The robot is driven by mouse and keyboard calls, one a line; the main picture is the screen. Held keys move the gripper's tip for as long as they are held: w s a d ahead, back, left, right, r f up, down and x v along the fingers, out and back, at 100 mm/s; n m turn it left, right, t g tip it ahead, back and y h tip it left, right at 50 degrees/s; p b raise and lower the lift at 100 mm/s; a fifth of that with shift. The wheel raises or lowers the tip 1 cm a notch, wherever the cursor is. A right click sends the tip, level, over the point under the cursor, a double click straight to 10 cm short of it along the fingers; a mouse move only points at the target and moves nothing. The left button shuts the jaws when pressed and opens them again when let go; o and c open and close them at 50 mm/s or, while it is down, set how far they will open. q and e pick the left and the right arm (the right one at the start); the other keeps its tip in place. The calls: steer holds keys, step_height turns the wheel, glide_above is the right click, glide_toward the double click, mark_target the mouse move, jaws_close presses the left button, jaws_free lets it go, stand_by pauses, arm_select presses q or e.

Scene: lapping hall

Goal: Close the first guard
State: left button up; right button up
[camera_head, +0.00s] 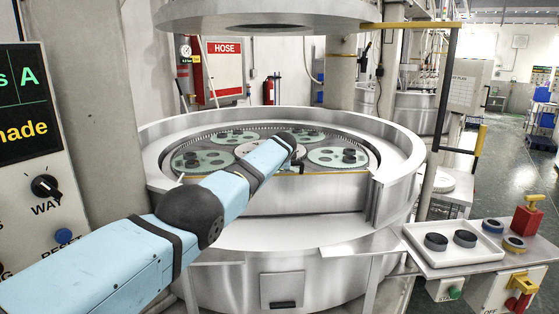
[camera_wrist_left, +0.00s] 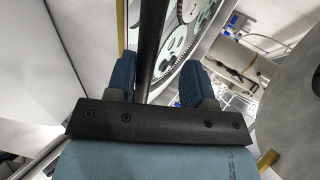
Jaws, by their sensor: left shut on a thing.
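The round steel lapping machine (camera_head: 290,232) stands in the middle of the head view, with a curved metal guard wall (camera_head: 398,170) around its table. The wall is open at the front, where a low yellow-edged panel (camera_head: 330,174) shows. My left arm reaches over this opening, and my left gripper (camera_head: 288,142) is at its far end, hard to make out there. I cannot tell which guard part the bar belongs to. My right gripper is not in view.
Green carriers (camera_head: 325,156) with dark discs lie on the machine table. A heavy upper plate (camera_head: 265,12) hangs above. A control panel (camera_head: 40,160) is close at left.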

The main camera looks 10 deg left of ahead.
arm_select(q)
steer(key=shift+r, duration=0.3)
steer(key=shift+s+d+r+p, duration=0.2)
steer(key=shift+r+p, duration=0.1)
steer(key=shift+p, duration=0.8)
steer(key=v, duration=1.2)
steer(key=shift+s, duration=0.55)
steer(key=shift+d+f, duration=0.1)
